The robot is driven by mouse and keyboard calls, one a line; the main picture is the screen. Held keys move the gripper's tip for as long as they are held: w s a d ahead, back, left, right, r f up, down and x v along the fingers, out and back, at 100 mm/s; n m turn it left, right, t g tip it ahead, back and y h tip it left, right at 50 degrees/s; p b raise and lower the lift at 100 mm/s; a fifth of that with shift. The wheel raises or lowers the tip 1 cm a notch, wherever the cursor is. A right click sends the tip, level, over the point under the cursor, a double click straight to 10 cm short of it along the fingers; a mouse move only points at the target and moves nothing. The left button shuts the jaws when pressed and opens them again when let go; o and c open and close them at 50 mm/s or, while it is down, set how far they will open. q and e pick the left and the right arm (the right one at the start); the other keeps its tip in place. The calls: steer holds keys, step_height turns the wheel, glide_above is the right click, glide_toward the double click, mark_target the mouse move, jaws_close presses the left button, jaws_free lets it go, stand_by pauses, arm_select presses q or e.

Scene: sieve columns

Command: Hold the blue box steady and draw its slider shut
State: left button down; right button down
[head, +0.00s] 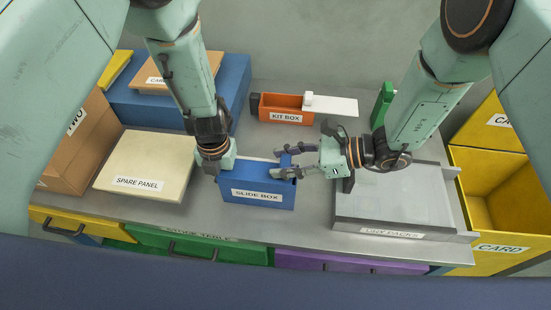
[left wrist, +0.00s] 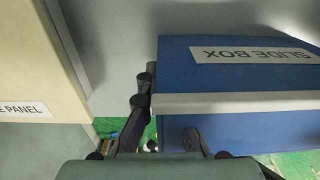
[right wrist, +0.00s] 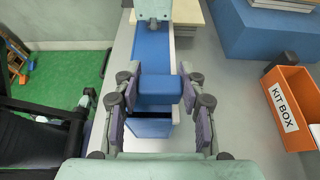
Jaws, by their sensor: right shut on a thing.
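The blue slide box (head: 257,192), labelled SLIDE BOX, stands on the grey table; its labelled face also shows in the left wrist view (left wrist: 235,75). Its slider has a raised blue tab (right wrist: 160,88) near the box's right end. My right gripper (right wrist: 160,95) is shut on this tab, one finger on each side. My left gripper (left wrist: 165,135) is at the box's left end. Its fingers are apart, one outside the box edge and one partly hidden by the box; I cannot tell whether they touch it.
A cream spare panel (head: 145,165) lies left of the box. The orange kit box (head: 283,107) with a white slide stands behind. A grey tray (head: 390,226) lies to the right, near yellow card bins (head: 500,200). A narrow strip of table is clear in front.

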arm_select(q)
steer(key=shift+s, duration=0.1)
arm_select(e)
steer(key=shift+s+d, duration=0.1)
steer(key=shift+d, duration=1)
steer(key=c, duration=0.7)
jaws_free()
steer(key=v, duration=1.2)
arm_select(q)
steer(key=c, duration=2)
jaws_free()
steer(key=shift+c, duration=0.2)
steer(key=o, duration=0.6)
